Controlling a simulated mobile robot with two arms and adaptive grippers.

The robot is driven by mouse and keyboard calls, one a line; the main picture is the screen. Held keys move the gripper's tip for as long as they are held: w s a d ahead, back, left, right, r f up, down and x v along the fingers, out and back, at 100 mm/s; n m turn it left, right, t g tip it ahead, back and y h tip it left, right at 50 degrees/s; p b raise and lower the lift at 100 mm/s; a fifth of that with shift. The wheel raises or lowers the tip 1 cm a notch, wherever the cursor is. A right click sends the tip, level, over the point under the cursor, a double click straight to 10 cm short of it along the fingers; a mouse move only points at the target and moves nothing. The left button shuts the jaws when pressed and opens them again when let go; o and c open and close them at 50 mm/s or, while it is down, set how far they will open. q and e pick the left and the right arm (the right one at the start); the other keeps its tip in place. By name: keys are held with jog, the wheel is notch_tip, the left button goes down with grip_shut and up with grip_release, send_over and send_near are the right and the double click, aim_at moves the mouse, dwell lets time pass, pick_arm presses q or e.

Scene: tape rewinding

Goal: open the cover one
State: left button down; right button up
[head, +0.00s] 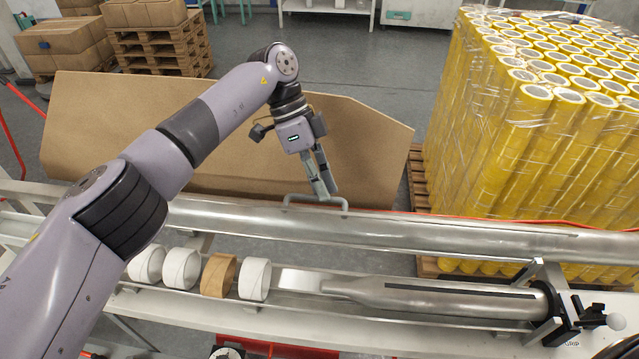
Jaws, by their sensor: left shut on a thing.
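My left gripper (322,192) points down at the handle (318,201) on the long metal cover (430,236). Its fingers are shut on the handle, near the handle's middle. The cover is a long rounded silver tube-like piece along the back of the machine, and the area below it is open. In the open front lie several rings, white (255,279) and brown (218,275), in a row at left. A metal shaft (450,298) lies to their right. My right gripper does not show.
A cardboard sheet (240,150) stands behind the cover. Wrapped yellow tape rolls (510,130) are stacked on a pallet at right. Boxes (65,45) stand at the back left.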

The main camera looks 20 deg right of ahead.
pick_arm(q)
jog(key=shift+s+a+f, duration=0.15)
jog(key=shift+a+f, duration=0.05)
jog(key=shift+f, duration=0.8)
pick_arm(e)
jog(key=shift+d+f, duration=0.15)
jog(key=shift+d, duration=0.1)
pick_arm(q)
jog(key=c, duration=2.1)
grip_release()
jog(key=shift+c, duration=0.2)
jog(key=shift+o, duration=1.3)
jog(key=shift+w+d+f, duration=0.1)
jog(key=shift+w+d, duration=0.15)
jog(key=shift+w, duration=0.15)
jog(key=shift+o, duration=1)
jog(key=shift+d, duration=0.1)
jog(key=v, duration=0.8)
jog(key=shift+s, duration=0.2)
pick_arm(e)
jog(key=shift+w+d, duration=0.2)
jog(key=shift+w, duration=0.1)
pick_arm(q)
jog(key=shift+s, duration=0.1)
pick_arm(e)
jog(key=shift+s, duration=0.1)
